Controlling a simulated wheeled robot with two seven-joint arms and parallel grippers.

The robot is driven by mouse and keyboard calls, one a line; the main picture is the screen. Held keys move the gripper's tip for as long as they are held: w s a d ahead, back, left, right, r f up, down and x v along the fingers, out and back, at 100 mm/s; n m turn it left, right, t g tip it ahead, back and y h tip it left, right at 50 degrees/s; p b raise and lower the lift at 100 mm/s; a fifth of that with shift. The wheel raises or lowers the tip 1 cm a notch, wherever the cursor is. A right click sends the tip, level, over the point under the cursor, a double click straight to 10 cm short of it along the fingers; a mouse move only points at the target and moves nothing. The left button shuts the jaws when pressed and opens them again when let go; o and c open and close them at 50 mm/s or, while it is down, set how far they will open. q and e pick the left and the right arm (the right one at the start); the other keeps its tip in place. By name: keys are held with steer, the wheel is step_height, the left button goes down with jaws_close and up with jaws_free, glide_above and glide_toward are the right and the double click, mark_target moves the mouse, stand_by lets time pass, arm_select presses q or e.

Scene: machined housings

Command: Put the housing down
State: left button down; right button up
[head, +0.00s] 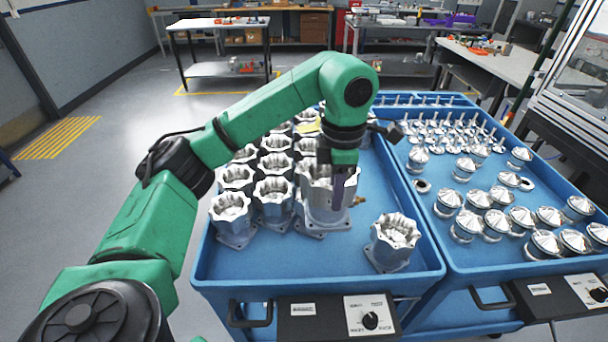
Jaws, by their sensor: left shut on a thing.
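My left arm, green with black joints, reaches in from the left over the left blue cart tray (212,268). My left gripper (341,190) points down and is shut on a silver machined housing (315,204). The held housing is upright and looks larger than those around it; I cannot tell whether its base touches the tray. Several similar housings, such as this one (272,200), stand to its left and behind it, partly hidden by my arm. One more housing (394,243) stands alone at the front right of the tray. My right gripper is out of view.
A second blue tray (455,265) on the right holds several domed silver parts (495,222) and small stemmed parts (440,130). Raised rims edge both trays. Bare tray floor shows at the front left and right of the held housing. Workbenches (215,25) stand far behind.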

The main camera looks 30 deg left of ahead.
mark_target(338, 224)
arm_select(q)
steer(key=f, duration=0.2)
steer(key=d+f+b, duration=0.1)
steer(key=f, duration=0.1)
steer(key=s+f, duration=0.1)
steer(key=f, duration=0.2)
steer(key=shift+d+f, duration=0.1)
steer(key=shift+d, duration=0.25)
step_height(338, 224, down, 12)
steer(key=p, duration=0.1)
steer(key=shift+w+a+f+p, duration=0.15)
steer(key=shift+w+a+p, duration=0.1)
steer(key=shift+a+p, duration=0.15)
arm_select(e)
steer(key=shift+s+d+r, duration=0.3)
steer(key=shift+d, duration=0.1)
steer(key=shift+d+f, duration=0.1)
arm_select(q)
steer(key=c, duration=0.9)
jaws_free()
steer(key=shift+s+d, duration=0.1)
steer(key=shift+o, duration=0.7)
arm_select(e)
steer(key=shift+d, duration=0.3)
